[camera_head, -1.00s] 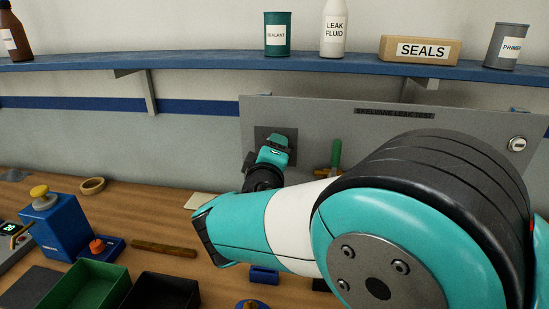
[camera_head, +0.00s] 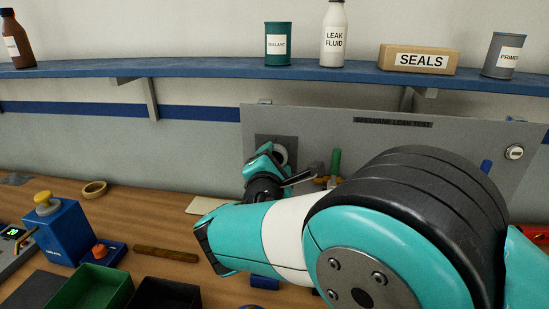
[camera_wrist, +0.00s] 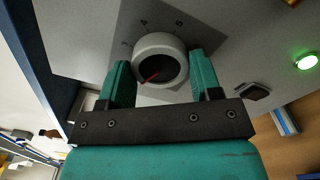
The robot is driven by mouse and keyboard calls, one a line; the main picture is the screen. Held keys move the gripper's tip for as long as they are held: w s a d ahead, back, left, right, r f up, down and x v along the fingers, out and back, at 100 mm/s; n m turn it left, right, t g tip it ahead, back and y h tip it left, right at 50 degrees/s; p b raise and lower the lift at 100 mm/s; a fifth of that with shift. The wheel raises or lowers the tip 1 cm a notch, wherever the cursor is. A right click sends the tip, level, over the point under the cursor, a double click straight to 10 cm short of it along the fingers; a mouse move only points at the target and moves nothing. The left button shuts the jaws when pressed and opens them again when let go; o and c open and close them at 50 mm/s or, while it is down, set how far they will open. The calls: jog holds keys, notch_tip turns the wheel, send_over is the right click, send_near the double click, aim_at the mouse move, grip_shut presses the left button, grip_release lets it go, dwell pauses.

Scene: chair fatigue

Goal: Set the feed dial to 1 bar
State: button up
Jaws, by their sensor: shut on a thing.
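The feed dial is a round light-grey knob (camera_wrist: 160,60) with a dark face and a red pointer line, on a dark square plate of the grey panel. In the wrist view the fingers of my gripper (camera_wrist: 163,78) stand on either side of it, shut on it. The red line slants toward the lower left of the wrist picture. In the head view part of the knob (camera_head: 281,154) shows behind my gripper (camera_head: 268,156), and my wrist hides the rest.
The grey panel (camera_head: 390,145) also carries a green-handled valve (camera_head: 335,160) and a round gauge (camera_head: 514,152). A green lamp (camera_wrist: 306,61) glows in the wrist view. A blue shelf (camera_head: 200,70) with containers runs above. A green bin (camera_head: 90,288) stands on the bench.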

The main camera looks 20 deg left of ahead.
jog(key=shift+f+n+p, duration=0.1)
jog(key=shift+n+p, duration=0.5)
jog(key=shift+n, duration=1.3)
jog(key=o, duration=0.9)
